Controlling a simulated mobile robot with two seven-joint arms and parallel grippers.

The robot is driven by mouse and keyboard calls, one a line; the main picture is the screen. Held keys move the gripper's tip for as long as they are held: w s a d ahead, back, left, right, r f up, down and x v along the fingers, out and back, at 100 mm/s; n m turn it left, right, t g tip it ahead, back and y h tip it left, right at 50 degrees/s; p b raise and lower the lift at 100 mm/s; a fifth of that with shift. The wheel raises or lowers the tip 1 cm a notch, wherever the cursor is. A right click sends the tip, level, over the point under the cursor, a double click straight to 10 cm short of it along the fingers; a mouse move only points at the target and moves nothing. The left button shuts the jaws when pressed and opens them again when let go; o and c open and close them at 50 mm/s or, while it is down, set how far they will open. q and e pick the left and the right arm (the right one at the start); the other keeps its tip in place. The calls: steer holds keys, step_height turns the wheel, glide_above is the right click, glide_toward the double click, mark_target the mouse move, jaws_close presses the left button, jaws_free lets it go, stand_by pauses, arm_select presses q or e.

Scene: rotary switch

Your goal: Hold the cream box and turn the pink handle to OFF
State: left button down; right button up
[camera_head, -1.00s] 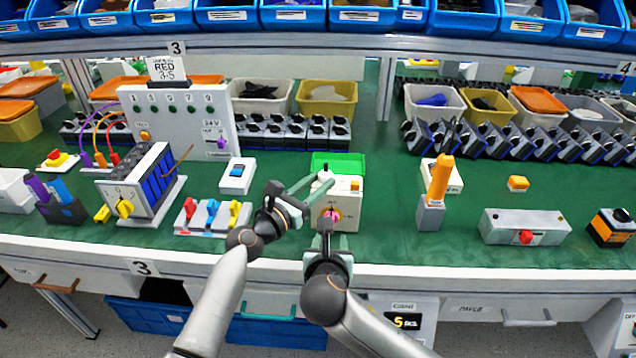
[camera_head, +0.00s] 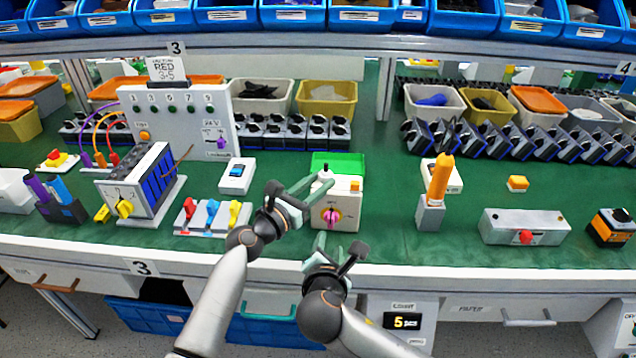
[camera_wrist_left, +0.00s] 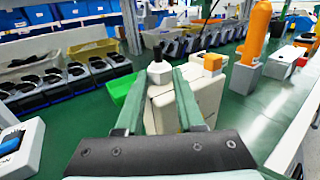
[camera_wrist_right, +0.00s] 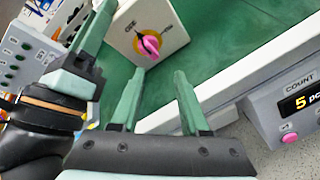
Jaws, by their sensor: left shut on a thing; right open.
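The cream box (camera_head: 347,195) stands near the front of the green bench. The pink handle (camera_head: 332,216) sits on a yellow disc on its front face.
A green tray (camera_head: 337,160) lies behind the box. A grey block with an orange handle (camera_head: 438,180) stands to the right. A three-lever switch panel (camera_head: 212,217) lies to the left.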

mark_target(332, 224)
steer(key=m, duration=0.3)
steer(key=shift+s, duration=0.15)
steer(key=m, duration=0.5)
steer(key=shift+s+f+t, duration=0.1)
steer(key=shift+s+t, duration=0.2)
steer(key=shift+w+f+m+t, duration=0.2)
steer(key=shift+w+m, duration=0.9)
steer(key=shift+m, duration=2.2)
steer(key=shift+w+r+m+t, duration=0.1)
steer(key=shift+w+m+t, duration=0.6)
steer(key=shift+m, duration=2.6)
steer(key=shift+w+f+m+g, duration=0.1)
steer(key=shift+w+m, duration=1.35)
steer(key=shift+m, duration=1.85)
steer(key=shift+c, duration=0.2)
jaws_close()
steer(key=shift+d, duration=0.1)
steer(key=shift+d+f, duration=0.1)
